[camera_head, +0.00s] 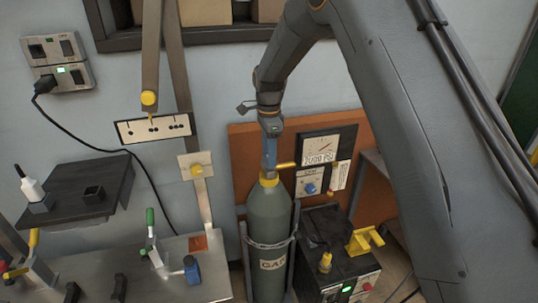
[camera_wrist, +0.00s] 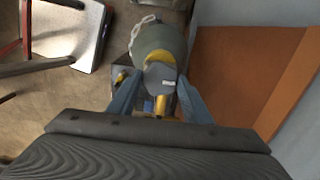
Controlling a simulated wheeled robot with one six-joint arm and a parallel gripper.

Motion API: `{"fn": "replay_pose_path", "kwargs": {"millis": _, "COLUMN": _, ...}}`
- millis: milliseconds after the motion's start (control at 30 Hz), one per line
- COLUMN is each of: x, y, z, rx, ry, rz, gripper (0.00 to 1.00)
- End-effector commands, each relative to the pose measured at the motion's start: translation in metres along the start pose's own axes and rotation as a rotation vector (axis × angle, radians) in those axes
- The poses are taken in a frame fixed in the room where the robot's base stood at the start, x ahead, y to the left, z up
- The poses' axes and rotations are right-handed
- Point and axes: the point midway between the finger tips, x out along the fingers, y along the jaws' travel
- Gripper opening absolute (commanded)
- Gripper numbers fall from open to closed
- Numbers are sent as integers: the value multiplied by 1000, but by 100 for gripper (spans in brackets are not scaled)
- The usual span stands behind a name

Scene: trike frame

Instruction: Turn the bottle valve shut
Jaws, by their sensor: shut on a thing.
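The grey-green gas bottle (camera_head: 268,222) stands upright in the head view, with a yellow neck (camera_head: 268,180) and a chain around its body. In the wrist view the bottle (camera_wrist: 157,38) lies beyond the valve. My gripper (camera_head: 269,160) points down at the bottle's top. In the wrist view its two blue fingers (camera_wrist: 160,78) are on either side of the grey, round-topped valve (camera_wrist: 158,76), shut on it. In the head view the fingers hide most of the valve. The valve's turn angle cannot be told.
A gauge panel (camera_head: 320,147) with a blue knob is right of the bottle on an orange board (camera_head: 245,145). A dark welder box (camera_head: 340,250) stands at lower right. A metal table (camera_head: 190,275) with clamps is at left.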

Motion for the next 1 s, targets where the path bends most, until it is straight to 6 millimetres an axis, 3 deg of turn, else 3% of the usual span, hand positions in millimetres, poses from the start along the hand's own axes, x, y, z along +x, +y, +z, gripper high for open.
{"fn": "replay_pose_path", "kwargs": {"millis": 33, "x": -1, "y": -1, "z": 1, "rx": 1, "ry": -1, "rz": -3, "gripper": 23}}
{"fn": "replay_pose_path", "kwargs": {"millis": 67, "x": -1, "y": -1, "z": 1, "rx": 1, "ry": -1, "rz": -3, "gripper": 47}}
{"fn": "replay_pose_path", "kwargs": {"millis": 167, "x": -1, "y": -1, "z": 1, "rx": 1, "ry": -1, "rz": -3, "gripper": 63}}
{"fn": "replay_pose_path", "kwargs": {"millis": 533, "x": -6, "y": -1, "z": 0, "rx": 0, "ry": -1, "rz": -3, "gripper": 63}}
{"fn": "replay_pose_path", "kwargs": {"millis": 1000, "x": -71, "y": -1, "z": 1, "rx": 0, "ry": -1, "rz": -4, "gripper": 63}}
